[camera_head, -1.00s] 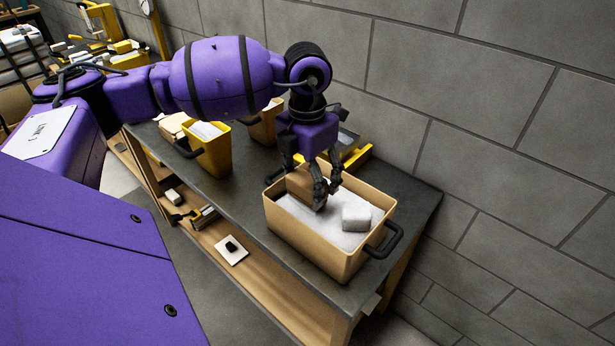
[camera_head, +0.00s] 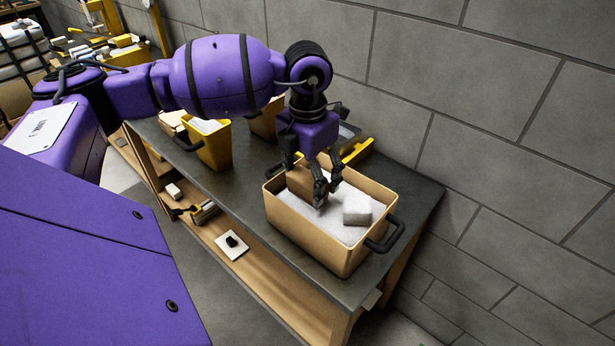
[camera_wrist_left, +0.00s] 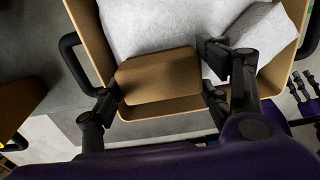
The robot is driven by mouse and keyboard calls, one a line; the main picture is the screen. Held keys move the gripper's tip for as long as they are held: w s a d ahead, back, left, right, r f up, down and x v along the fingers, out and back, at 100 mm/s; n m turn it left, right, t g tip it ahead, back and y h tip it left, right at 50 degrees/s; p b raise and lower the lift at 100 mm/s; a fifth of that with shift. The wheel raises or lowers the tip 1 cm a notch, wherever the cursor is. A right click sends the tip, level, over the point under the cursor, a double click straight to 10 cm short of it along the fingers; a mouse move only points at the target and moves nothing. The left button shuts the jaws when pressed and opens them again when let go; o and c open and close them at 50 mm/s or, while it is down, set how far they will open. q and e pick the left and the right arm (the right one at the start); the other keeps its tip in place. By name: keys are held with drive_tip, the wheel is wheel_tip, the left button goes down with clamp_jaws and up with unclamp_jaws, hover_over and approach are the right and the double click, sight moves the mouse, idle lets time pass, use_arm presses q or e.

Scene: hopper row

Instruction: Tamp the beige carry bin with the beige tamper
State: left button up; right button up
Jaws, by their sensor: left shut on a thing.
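The beige carry bin (camera_head: 310,237) stands on the dark tabletop with black side handles, and its rim shows in the left wrist view (camera_wrist_left: 92,45). It holds white material (camera_head: 352,235) with a pale block (camera_head: 357,211) on top at the right. My left gripper (camera_head: 322,184) is inside the bin's outline, pointing down, shut on the beige tamper (camera_head: 301,182). In the left wrist view the tamper (camera_wrist_left: 160,77) is a flat tan block between the fingers, over the white material near one wall. Whether it touches the material is unclear.
A yellow bin (camera_head: 213,152) with white contents and a tan bin (camera_head: 264,124) stand farther back on the dark table (camera_head: 240,187). A yellow-edged tray (camera_head: 356,151) lies behind the carry bin. A grey block wall (camera_head: 480,110) is close behind. Small items lie on the lower shelf.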

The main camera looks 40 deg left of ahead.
idle(0.4)
use_arm(q)
drive_tip(key=shift+r+p, duration=1.7)
drive_tip(key=shift+r, duration=1.8)
use_arm(e)
drive_tip(key=shift+t, duration=0.4)
drive_tip(key=w+r, duration=0.2)
drive_tip(key=r, duration=0.1)
drive_tip(key=w+r, duration=0.1)
drive_tip(key=shift+r, duration=0.35)
drive_tip(key=shift+f, duration=0.1)
use_arm(q)
drive_tip(key=shift+f, duration=0.15)
wheel_tip(320, 180, down, 3)
drive_tip(key=shift+f+b, duration=0.1)
drive_tip(key=shift+b, duration=0.65)
drive_tip(key=shift+f, duration=0.3)
drive_tip(key=shift+r, duration=0.1)
use_arm(e)
drive_tip(key=shift+s+f, duration=0.75)
drive_tip(key=shift+f, duration=0.35)
